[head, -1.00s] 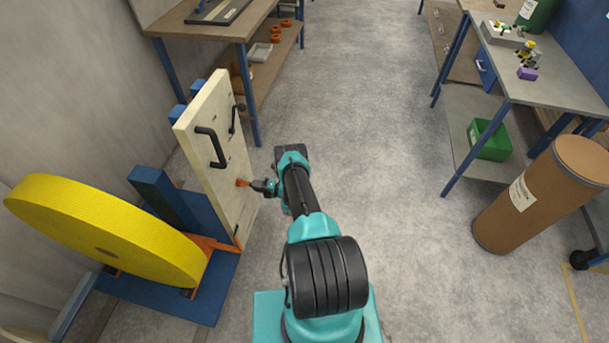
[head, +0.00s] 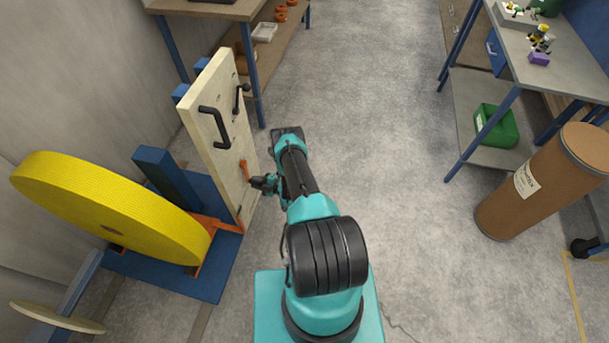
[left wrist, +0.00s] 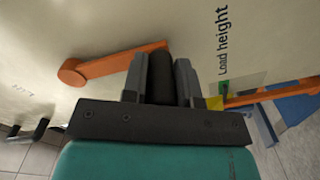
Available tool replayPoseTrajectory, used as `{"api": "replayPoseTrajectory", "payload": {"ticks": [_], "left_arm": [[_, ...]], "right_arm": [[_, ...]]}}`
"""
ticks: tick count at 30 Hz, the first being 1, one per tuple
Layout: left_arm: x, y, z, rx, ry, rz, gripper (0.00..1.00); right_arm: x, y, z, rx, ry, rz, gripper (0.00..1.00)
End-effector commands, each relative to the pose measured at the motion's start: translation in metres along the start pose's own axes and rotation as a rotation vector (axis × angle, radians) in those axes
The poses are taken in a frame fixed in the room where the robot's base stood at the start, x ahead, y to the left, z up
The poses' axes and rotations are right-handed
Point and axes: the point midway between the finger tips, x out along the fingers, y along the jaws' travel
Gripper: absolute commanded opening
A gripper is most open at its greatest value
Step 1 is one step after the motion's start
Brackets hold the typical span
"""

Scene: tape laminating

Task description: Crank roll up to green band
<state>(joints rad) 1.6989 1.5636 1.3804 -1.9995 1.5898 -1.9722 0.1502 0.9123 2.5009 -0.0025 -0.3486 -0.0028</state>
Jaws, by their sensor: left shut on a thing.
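My left gripper (head: 258,183) is at the face of an upright cream panel (head: 212,130). In the left wrist view its fingers (left wrist: 160,80) are shut on the black crank handle (left wrist: 161,70). The orange crank arm (left wrist: 115,62) runs left from the handle to its pivot on the panel; it also shows in the head view (head: 244,170). The "Load height" label (left wrist: 223,40) has a small green band (left wrist: 224,86) and a yellow patch (left wrist: 215,103). An orange bar (left wrist: 275,95) ends beside these marks. The large yellow roll (head: 110,205) stands left of the panel. My right gripper is not in view.
A blue base (head: 215,275) lies under the roll and panel. Two black handles, one large (head: 214,126), stick out of the panel above my gripper. A brown drum (head: 540,185) and a workbench (head: 560,75) stand at the right. The middle floor is clear.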

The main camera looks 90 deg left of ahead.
Motion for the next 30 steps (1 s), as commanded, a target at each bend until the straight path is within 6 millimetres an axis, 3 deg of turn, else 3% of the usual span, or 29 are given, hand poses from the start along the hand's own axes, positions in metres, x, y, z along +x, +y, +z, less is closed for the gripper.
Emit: {"api": "replayPoseTrajectory", "payload": {"ticks": [1, 10, 11, 18, 30], "left_arm": [[-0.0012, -0.0075, -0.0042, 0.013, 0.004, -0.009, 0.0], [-0.0012, -0.0076, -0.0044, 0.013, 0.004, -0.009, 0.0], [-0.0012, -0.0076, -0.0044, 0.013, 0.005, -0.01, 0.3], [-0.0006, -0.0043, -0.0026, 0.008, 0.003, -0.005, 0.53], [-0.0079, -0.0013, -0.0004, 0.004, -0.001, -0.002, 0.53]], "right_arm": [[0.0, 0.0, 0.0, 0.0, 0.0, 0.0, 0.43], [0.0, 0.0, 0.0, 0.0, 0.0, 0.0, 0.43], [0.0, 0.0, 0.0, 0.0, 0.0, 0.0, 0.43], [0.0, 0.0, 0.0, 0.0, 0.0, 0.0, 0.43], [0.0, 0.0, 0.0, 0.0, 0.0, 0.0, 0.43]]}}
